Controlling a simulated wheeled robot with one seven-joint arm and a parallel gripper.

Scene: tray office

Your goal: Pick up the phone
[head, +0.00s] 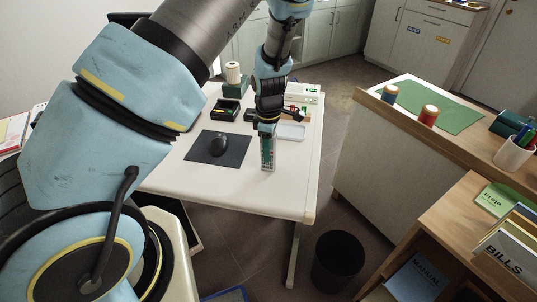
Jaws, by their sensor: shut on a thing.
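In the head view my gripper (267,132) points down over the white table (235,191), near its right side. It is shut on the phone (268,156), a slim grey-green piece that hangs upright below the fingers. The phone's lower end is close to the tabletop; I cannot tell whether it touches. The fingers and the wrist hide its upper end.
A pale tray (291,131) is just behind on the right. A dark open box (226,111) and a white roll (233,72) stand further back. The table's front is clear.

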